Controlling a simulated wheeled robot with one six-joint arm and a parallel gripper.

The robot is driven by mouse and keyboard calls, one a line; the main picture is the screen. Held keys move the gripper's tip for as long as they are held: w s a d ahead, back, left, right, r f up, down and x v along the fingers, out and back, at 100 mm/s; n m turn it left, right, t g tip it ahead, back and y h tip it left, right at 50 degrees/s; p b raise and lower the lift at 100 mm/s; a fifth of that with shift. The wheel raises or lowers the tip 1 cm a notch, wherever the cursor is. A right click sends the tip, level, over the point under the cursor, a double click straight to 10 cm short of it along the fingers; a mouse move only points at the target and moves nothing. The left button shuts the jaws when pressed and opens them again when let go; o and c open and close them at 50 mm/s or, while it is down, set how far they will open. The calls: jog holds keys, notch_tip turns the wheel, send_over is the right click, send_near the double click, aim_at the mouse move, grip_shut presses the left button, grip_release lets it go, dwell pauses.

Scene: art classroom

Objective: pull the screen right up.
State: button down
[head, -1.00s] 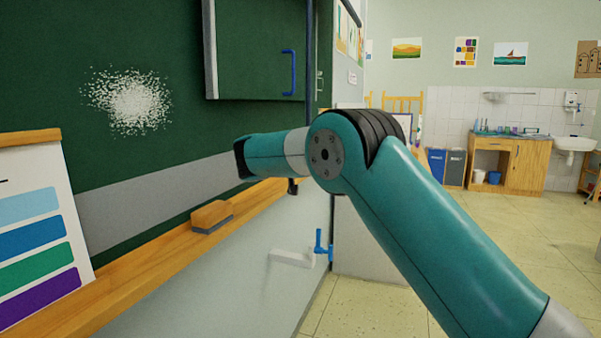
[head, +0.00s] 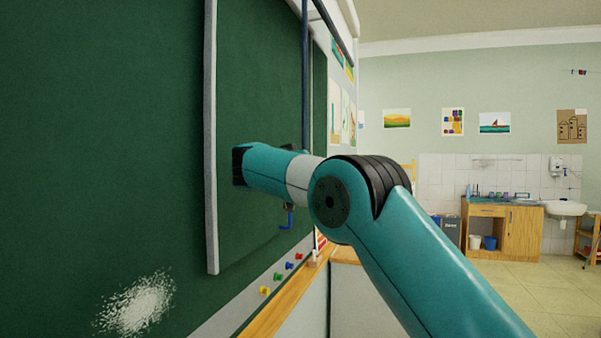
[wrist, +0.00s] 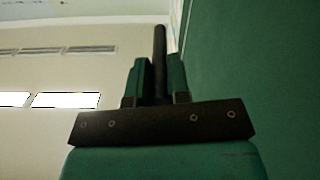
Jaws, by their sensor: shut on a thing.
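A dark upright rod (head: 305,75) hangs in front of the green board in the head view, its lower part hidden behind my arm. A dark slanting bar (head: 331,28) with a pale edge above it shows at the top; it may be the screen's lower edge, but I cannot tell for sure. In the wrist view my gripper (wrist: 160,85) has both teal fingers shut on the rod (wrist: 160,45), which sticks up past the fingertips. My fingers are hidden behind my own arm in the head view.
Several coloured magnets (head: 277,276) line the board's lower strip, above a wooden ledge (head: 275,312). Open floor (head: 515,285) lies to the right.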

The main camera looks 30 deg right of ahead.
aim_at(304, 111)
notch_tip(304, 111, up, 14)
jog(key=p, duration=1)
jog(key=shift+r, duration=0.2)
jog(key=shift+r, duration=0.1)
jog(key=c, duration=1.1)
grip_release()
jog(key=shift+f, duration=0.2)
jog(key=shift+s+a, duration=0.15)
jog(key=b+v, duration=0.7)
jog(key=v, duration=0.9)
jog(key=shift+s+a, duration=0.3)
